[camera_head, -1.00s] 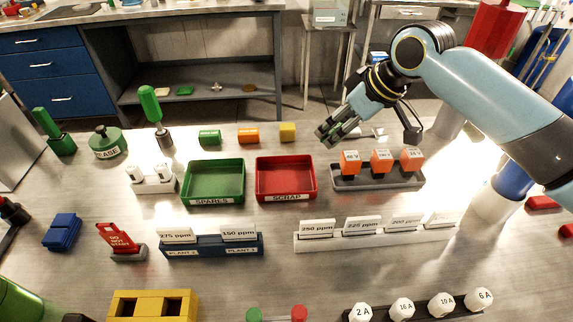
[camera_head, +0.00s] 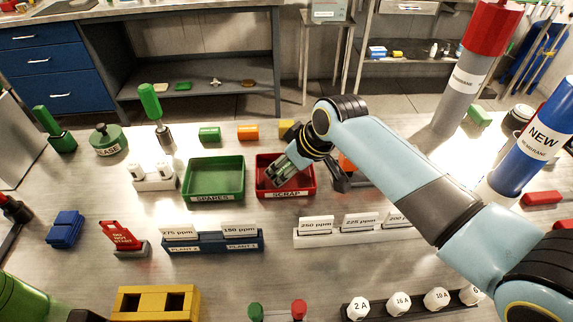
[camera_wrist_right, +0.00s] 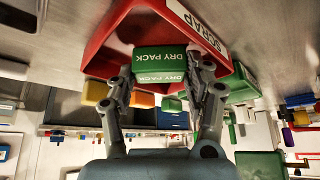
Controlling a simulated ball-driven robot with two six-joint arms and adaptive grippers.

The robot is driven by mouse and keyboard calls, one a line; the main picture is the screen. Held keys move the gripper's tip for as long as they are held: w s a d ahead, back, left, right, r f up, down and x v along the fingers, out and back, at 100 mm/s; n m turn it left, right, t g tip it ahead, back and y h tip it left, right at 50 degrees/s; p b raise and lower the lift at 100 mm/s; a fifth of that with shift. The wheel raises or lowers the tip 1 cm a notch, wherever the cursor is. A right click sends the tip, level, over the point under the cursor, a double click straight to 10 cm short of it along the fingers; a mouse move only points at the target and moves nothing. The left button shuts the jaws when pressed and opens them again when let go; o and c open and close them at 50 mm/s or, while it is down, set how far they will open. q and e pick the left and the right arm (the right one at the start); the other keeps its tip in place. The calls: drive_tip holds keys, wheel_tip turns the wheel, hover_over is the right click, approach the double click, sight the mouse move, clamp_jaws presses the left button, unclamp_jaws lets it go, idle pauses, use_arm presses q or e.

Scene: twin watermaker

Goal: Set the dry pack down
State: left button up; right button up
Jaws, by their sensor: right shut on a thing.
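My right gripper (camera_head: 280,172) is over the red SCRAP tray (camera_head: 307,186) in the head view, its fingers pointing down into the tray's left part. In the right wrist view the gripper (camera_wrist_right: 160,82) is shut on the green dry pack (camera_wrist_right: 160,60), with one finger on each side and its white DRY PACK label showing. The red SCRAP tray (camera_wrist_right: 105,42) lies just beyond the pack there. I cannot tell whether the pack touches the tray's floor. In the head view the fingers hide the pack. My left gripper is not in view.
The green SPARES tray (camera_head: 214,198) stands just left of the SCRAP tray and looks empty. Green (camera_head: 210,134), orange (camera_head: 248,132) and yellow (camera_head: 287,131) blocks stand behind the trays.

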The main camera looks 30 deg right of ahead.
drive_tip(key=shift+f, duration=0.1)
drive_tip(key=o, duration=0.9)
drive_tip(key=shift+c, duration=0.2)
drive_tip(key=v, duration=1.2)
